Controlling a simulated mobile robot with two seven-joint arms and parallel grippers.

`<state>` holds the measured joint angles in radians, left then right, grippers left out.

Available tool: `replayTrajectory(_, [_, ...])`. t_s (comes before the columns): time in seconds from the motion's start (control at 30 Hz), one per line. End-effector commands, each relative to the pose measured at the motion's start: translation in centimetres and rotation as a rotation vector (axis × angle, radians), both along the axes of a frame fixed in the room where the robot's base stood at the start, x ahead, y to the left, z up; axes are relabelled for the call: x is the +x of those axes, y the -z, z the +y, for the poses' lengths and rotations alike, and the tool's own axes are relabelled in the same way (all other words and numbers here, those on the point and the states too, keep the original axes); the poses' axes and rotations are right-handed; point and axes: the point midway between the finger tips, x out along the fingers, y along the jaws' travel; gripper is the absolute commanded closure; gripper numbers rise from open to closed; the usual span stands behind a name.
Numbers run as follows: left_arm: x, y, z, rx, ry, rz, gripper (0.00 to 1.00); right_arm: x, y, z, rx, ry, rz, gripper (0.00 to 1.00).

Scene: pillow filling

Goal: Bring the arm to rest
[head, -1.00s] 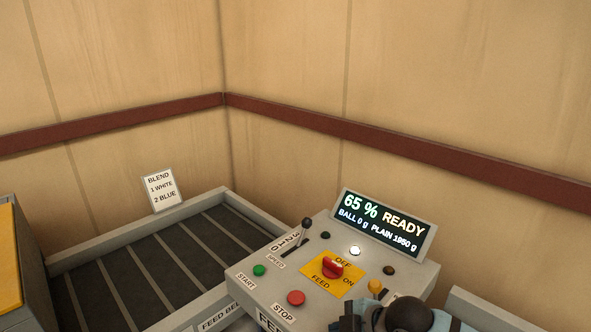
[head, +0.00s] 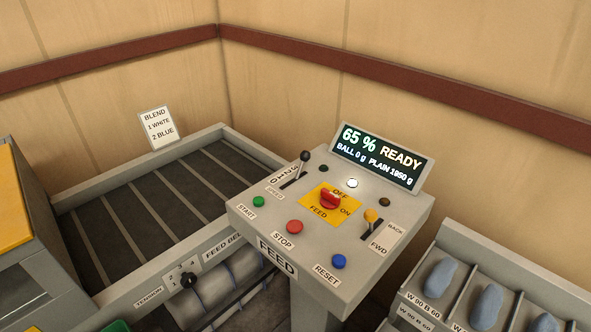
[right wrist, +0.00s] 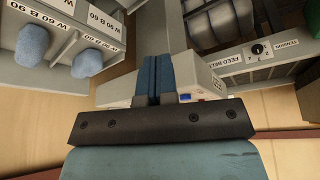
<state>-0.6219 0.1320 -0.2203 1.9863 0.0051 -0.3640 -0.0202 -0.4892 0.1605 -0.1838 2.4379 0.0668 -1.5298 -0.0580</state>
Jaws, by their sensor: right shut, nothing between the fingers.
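My right gripper (right wrist: 152,80) shows in the right wrist view, with its two blue fingers pressed together and nothing between them. The grey control console (right wrist: 116,92) is partly hidden behind the fingers in that view. In the head view the console (head: 270,212) stands clear, and neither of my arms shows there. Its display (head: 381,157) reads 65 % READY, BALL 0 g, PLAIN 1950 g. The red feed knob (head: 330,199) sits on a yellow plate, and a lever with an orange-yellow knob (head: 370,215) stands by the BACK and FWD label. My left gripper is in neither view.
A feed belt (head: 141,198) with dark slats lies left of the console, with a blend sign (head: 158,128) behind it. Labelled bins (head: 446,239) holding blue-grey lumps stand at the right. A yellow-topped grey unit (head: 12,205) is at the left edge. Wooden walls close the back.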

Motion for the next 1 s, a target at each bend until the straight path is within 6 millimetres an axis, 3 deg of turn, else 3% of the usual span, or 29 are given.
replayTrajectory(0.17, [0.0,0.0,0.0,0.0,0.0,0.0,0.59,-4.0,0.4,-3.0,-0.046,0.167,0.091,1.0])
replayTrajectory(0.63, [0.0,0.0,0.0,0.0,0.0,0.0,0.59,1.5,8.6,0.5,0.07,0.09,-0.243,1.0])
replayTrajectory(0.8, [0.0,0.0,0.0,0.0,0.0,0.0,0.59,2.4,11.9,2.2,0.132,0.065,-0.408,1.0])
replayTrajectory(1.0, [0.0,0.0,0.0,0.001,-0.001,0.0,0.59,2.5,13.8,3.3,0.18,0.051,-0.532,1.0])
